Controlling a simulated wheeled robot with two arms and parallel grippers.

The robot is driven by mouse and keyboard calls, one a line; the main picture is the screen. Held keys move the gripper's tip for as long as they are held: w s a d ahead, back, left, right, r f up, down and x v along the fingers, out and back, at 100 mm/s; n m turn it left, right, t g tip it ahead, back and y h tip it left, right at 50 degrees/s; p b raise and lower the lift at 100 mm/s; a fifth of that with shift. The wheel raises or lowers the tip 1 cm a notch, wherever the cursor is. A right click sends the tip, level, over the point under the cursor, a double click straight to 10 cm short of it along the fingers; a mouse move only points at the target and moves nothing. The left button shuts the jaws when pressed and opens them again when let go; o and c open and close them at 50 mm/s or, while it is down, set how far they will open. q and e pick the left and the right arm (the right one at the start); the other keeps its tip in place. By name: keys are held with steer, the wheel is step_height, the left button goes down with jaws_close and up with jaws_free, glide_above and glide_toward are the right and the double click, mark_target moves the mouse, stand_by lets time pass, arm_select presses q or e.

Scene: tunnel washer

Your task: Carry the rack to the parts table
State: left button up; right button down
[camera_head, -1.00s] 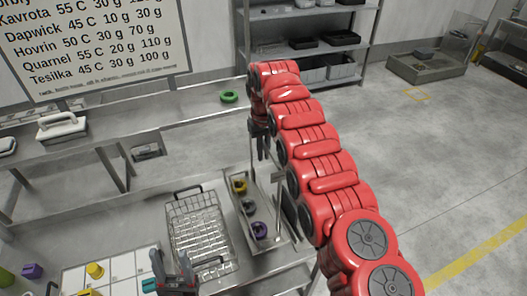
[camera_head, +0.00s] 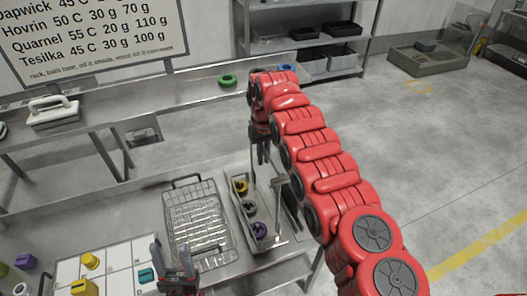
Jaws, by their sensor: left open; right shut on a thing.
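The rack (camera_head: 269,240) is a narrow grey carrier with upright posts, holding a yellow, a grey and a purple part. It is right of the wire basket, over the steel table's right end; I cannot tell whether its underside touches. My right gripper (camera_head: 263,160) is above its far part, shut on its top handle, though the grip is partly hidden. My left gripper (camera_head: 171,252) is open and empty, fingers up, at the bottom left of the wire basket. I cannot tell which surface is the parts table.
The wire basket (camera_head: 198,222) stands close beside the rack. A white gridded board (camera_head: 118,257) with yellow and teal parts lies at the lower left. A green ring (camera_head: 227,81) and a blue ring (camera_head: 287,67) are on the rear bench (camera_head: 180,98).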

steer(key=shift+f, duration=0.2)
stand_by(0.3)
steer(key=shift+w+r+b, duration=0.1)
steer(key=shift+r+b, duration=0.1)
steer(key=shift+b, duration=0.2)
steer(key=shift+f, duration=0.1)
steer(key=shift+f+b, duration=0.4)
steer(key=shift+b, duration=0.05)
steer(key=shift+f, duration=0.15)
stand_by(0.6)
